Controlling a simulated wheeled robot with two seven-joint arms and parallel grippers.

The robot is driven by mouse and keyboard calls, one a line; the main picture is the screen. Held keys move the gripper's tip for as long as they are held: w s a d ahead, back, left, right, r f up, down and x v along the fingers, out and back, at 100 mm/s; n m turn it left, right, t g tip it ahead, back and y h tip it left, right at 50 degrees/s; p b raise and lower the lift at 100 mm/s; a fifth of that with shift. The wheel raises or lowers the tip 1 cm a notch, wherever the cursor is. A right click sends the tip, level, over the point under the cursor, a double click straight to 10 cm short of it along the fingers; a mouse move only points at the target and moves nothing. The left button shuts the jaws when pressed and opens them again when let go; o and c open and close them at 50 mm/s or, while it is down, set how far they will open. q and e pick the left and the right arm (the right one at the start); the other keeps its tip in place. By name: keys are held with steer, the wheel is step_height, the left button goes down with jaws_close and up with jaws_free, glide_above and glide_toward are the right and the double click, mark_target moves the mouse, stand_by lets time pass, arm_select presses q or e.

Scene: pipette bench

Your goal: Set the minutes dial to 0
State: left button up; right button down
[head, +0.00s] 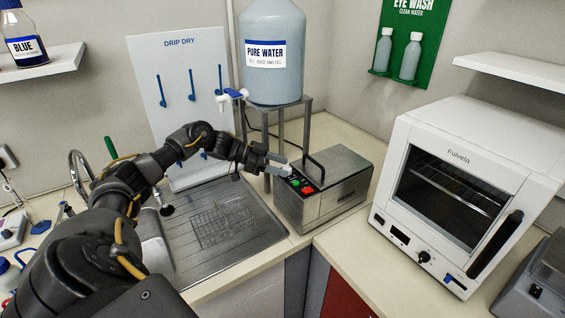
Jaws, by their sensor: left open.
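A metal box-shaped device (336,205) with a black lid handle stands on the counter right of the sink. Its sloped front panel holds a green button (295,183) and a red button (308,190). My left gripper (284,167) is open, its pale fingertips at the upper left end of this panel. Whether they touch it I cannot tell. The gripper covers part of the panel, and no dial or minutes marking can be made out there. A black knob (424,257) shows on the white oven's front, its marking too small to read. My right gripper is out of view.
The white oven (455,150) stands to the right of the metal device. A water tank (273,45) on a metal stand (279,135) is behind my left gripper. The sink drainboard (210,245) lies below my left arm. A narrow counter strip (340,235) is clear.

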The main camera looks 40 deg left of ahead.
arm_select(q)
steer(key=shift+w+d+f, duration=0.25)
steer(key=shift+w+d, duration=0.15)
steer(key=shift+d, duration=0.05)
